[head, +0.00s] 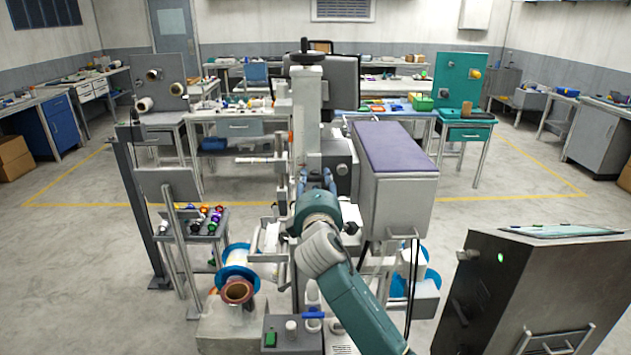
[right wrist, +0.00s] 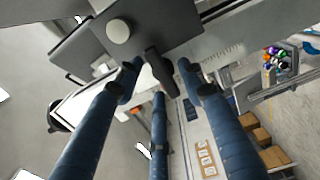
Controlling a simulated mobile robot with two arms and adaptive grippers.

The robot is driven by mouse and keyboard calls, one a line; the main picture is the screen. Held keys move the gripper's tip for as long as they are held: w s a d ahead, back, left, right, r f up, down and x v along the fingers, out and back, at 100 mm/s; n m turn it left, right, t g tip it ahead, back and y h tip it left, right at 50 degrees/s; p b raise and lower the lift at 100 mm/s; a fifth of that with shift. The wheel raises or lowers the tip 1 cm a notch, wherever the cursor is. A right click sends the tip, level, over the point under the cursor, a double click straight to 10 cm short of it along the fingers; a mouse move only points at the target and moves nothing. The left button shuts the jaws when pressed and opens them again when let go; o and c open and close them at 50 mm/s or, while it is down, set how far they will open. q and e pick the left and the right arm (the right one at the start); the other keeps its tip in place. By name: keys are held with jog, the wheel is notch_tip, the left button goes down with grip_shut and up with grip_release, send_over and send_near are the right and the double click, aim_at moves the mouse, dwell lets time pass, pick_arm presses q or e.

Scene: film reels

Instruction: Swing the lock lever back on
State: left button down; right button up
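The dark lever (right wrist: 157,67), likely the lock lever, sticks out from a grey block (right wrist: 143,27) with a round light knob (right wrist: 118,31) in the right wrist view. My right gripper (right wrist: 160,84) has its blue fingers spread, one on each side of the lever and a third below. The fingers look apart from the lever, though contact at the tips is hard to judge. In the head view my right gripper (head: 317,181) is up against the machine's central column (head: 307,112), and the lever cannot be made out there. My left gripper is not in view.
A purple-topped box (head: 397,150) stands just right of my right arm. A blue-flanged reel (head: 238,272) is at lower left of the machine. A small rack of coloured items (head: 205,222) stands farther left.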

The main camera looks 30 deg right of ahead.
jog(key=shift+c, duration=0.5)
grip_shut()
jog(key=shift+m, duration=0.4)
jog(key=m+b, duration=0.1)
jog(key=m, duration=0.2)
jog(key=shift+f+m+b, duration=0.15)
jog(key=shift+m+b, duration=0.15)
jog(key=m+b, duration=0.1)
jog(key=m, duration=0.3)
jog(key=shift+s+d+m, duration=0.1)
jog(key=shift+m, duration=0.2)
jog(key=m+b, duration=0.1)
jog(key=m, duration=0.3)
jog(key=shift+f, duration=0.1)
jog(key=shift+d+m, duration=0.1)
jog(key=shift+m, duration=2.4)
